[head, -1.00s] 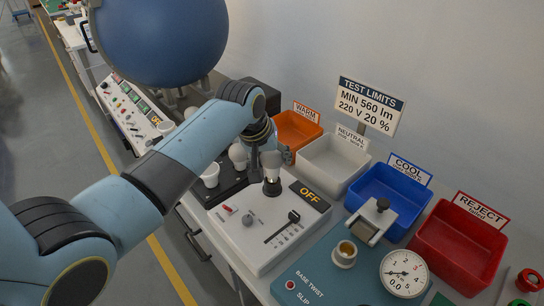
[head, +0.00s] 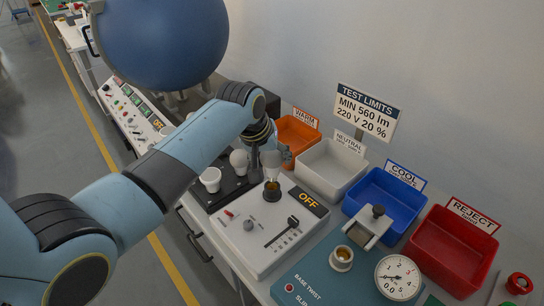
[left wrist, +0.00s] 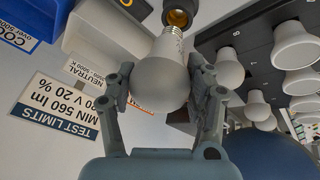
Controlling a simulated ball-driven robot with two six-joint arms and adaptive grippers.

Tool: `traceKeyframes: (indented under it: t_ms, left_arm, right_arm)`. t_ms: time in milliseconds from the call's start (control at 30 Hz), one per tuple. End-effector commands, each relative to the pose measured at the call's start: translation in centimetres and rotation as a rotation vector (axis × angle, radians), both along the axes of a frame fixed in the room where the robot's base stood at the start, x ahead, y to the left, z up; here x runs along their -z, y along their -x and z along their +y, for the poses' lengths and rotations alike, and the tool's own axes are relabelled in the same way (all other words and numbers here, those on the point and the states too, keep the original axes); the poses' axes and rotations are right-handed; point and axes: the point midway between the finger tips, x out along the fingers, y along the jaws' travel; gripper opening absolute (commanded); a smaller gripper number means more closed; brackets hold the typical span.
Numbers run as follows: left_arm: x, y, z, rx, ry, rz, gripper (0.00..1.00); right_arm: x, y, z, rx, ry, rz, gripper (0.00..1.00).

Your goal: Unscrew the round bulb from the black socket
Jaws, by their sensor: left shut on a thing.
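The round white bulb (head: 271,160) is held upright just above the black socket (head: 272,193) on the grey test box. My left gripper (head: 274,150) is shut on the bulb's globe, seen partly behind the arm in the head view. In the left wrist view the bulb (left wrist: 160,78) sits between both fingers. Its threaded metal base (left wrist: 173,33) shows, and beyond it the socket's brass-lined mouth (left wrist: 177,17) is visible. The base appears clear of the socket or right at its mouth. My right gripper is not in view.
A black rack (head: 233,190) with several bulbs stands left of the test box (head: 262,250), whose display reads OFF. Orange (head: 297,132), white (head: 329,168), blue (head: 384,199) and red (head: 452,250) bins line the wall. A teal base-twist fixture (head: 330,285) with a dial gauge (head: 399,277) is nearer.

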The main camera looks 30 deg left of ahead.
Motion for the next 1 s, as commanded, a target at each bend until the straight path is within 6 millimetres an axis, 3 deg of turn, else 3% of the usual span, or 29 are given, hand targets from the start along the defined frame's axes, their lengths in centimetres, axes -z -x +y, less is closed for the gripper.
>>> traceKeyframes:
  t_ms: [500,867,1000]
  left_arm:
    - [-0.6,0.0,0.0,0.000,0.000,-0.001,0.22]
    - [-3.4,0.0,0.0,0.000,0.000,-0.001,0.22]
    - [-4.3,-0.1,0.0,0.000,0.000,-0.003,0.22]
  right_arm:
    - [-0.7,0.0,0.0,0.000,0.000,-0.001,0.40]
    - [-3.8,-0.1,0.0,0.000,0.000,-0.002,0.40]
    - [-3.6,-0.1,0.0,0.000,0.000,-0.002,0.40]
